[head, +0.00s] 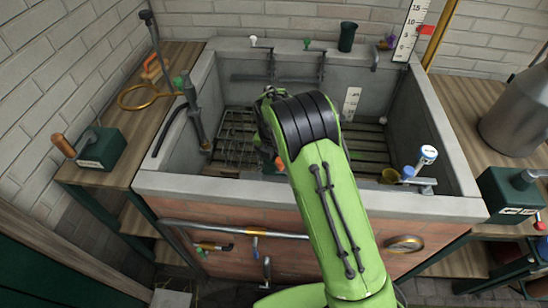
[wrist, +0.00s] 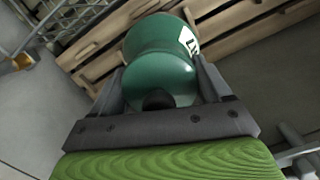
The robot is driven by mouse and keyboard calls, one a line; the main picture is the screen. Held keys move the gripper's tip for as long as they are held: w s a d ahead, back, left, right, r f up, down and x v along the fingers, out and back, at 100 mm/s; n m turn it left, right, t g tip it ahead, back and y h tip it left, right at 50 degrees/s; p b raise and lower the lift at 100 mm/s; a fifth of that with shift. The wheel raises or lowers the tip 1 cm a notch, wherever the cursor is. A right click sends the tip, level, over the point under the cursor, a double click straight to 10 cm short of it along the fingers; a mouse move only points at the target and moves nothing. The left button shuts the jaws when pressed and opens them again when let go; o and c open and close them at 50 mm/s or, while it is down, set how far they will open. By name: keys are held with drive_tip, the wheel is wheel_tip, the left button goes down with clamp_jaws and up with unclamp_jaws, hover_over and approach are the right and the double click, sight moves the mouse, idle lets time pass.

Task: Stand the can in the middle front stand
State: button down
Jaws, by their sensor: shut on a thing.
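My gripper (wrist: 160,82) is shut on a dark green, rounded can (wrist: 158,55) with a white label bearing dark marks. The can lies between both fingers in the wrist view, and a dark knob is at its near end. In the head view my green arm reaches over the front wall of a grey stone trough (head: 300,190). The black wrist joint hides my gripper and most of the can there. A wire rack (head: 236,132) stands in the trough, left of my arm. I cannot make out the middle front stand, as my arm covers that area.
Wooden slats line the trough floor, bare at right (head: 372,150). A grey pump pipe (head: 193,110) rises at the left wall. A blue and white tap-like fitting (head: 425,157) is on the right front rim. A dark green cup (head: 347,37) stands on the back rim.

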unclamp_jaws()
drive_tip(key=shift+f, duration=0.1)
drive_tip(key=s+d+r+m+p, duration=0.1)
drive_tip(key=s+r+m, duration=0.2)
drive_tip(key=r, duration=0.7)
drive_tip(key=s+d+r+m+p, duration=0.2)
drive_tip(key=s+r+m, duration=0.1)
drive_tip(key=r, duration=0.7)
drive_tip(key=s+d+r+m+t+y, duration=0.1)
drive_tip(key=s+d+r+m+t, duration=0.2)
drive_tip(key=s+m, duration=0.45)
drive_tip(key=s+d+r+m, duration=0.2)
drive_tip(key=s+r+m, duration=0.35)
drive_tip(key=s, duration=0.25)
drive_tip(key=s+d+f+m+t, duration=0.1)
drive_tip(key=s+d+f+m, duration=0.1)
drive_tip(key=s+m, duration=0.8)
drive_tip(key=shift+s+f+m, duration=0.15)
drive_tip(key=shift+f+m, duration=0.1)
drive_tip(key=shift+m, duration=0.15)
wheel_tip(320, 180, up, 3)
drive_tip(key=p, duration=0.2)
drive_tip(key=shift+p, duration=0.3)
